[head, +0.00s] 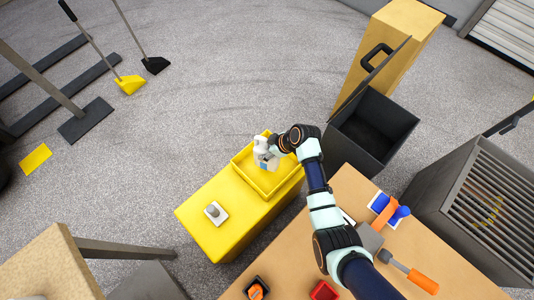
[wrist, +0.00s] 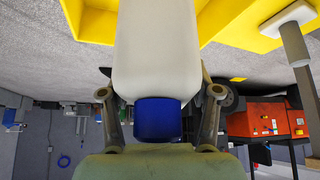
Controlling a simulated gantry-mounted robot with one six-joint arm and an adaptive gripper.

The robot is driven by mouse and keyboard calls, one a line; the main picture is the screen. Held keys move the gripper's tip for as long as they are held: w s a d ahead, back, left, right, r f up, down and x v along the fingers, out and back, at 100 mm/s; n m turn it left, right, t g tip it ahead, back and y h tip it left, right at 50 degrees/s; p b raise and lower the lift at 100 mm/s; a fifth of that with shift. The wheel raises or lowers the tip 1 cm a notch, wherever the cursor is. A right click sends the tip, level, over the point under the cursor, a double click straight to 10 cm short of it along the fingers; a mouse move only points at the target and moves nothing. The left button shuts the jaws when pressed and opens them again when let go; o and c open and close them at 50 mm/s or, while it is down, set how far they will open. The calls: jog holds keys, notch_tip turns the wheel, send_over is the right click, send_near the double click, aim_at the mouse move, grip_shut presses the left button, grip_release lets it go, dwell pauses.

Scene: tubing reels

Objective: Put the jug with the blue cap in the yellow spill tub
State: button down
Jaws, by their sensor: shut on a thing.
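The jug is white with a blue cap (wrist: 158,118); its white body (wrist: 155,45) fills the upper middle of the wrist view. My gripper (wrist: 157,100) has a finger on each side of the jug near the cap and is shut on it. In the head view the jug (head: 261,148) is at the end of my arm, over the yellow spill tub (head: 291,181). The tub is an open yellow tray on a yellow cabinet. I cannot tell whether the jug's base touches the tub floor.
The yellow cabinet (head: 205,240) bears a white block with a grey post (head: 214,212) in front of the tub. A dark open bin (head: 372,130) stands right of the tub. A wooden bench (head: 445,245) with tools and small red and black bins lies at lower right.

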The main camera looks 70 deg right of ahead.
jog(key=shift+f+b, duration=1.15)
jog(key=shift+f, duration=0.85)
jog(key=shift+w+d+f, duration=0.1)
jog(key=shift+c, duration=1.2)
grip_release()
jog(key=shift+f, duration=0.1)
jog(key=p+v, duration=0.6)
jog(key=v, duration=0.6)
